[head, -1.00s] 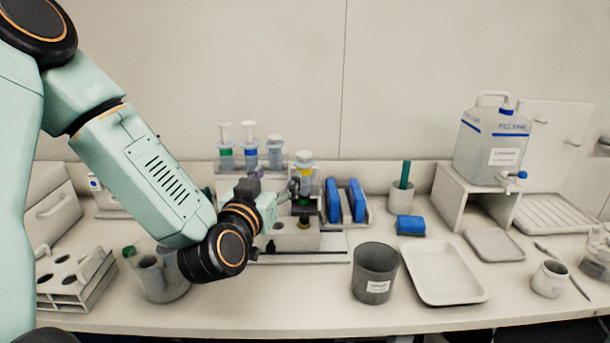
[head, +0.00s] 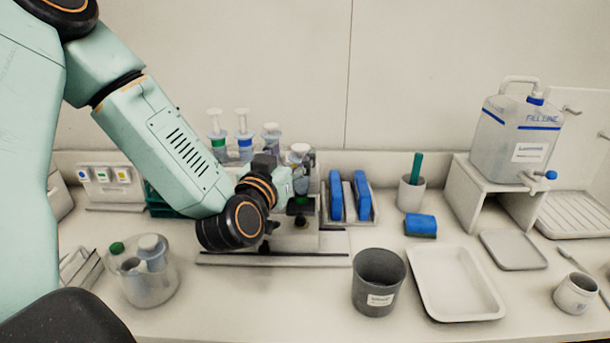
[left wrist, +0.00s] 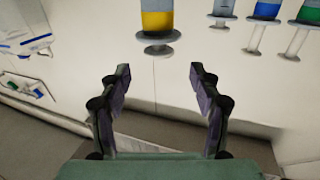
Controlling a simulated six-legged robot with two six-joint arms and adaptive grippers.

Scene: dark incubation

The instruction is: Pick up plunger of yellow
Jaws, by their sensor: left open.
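The yellow syringe shows in the left wrist view with its yellow band (left wrist: 157,22) at the top centre. The grey round end of its plunger (left wrist: 158,49) is just beyond the gap between my left fingertips, apart from them. In the head view the plunger top (head: 299,148) shows above my left gripper (head: 302,176), and the yellow band is hidden. My left gripper is open and empty, with fingers (left wrist: 160,75) either side of the gap in the left wrist view. My right gripper is not in view.
Green (head: 217,130), blue (head: 244,130) and grey (head: 271,135) syringes stand behind, left of the gripper. A rack with blue blocks (head: 349,198) is close on the right. A dark cup (head: 379,280) and white tray (head: 455,282) stand in front right.

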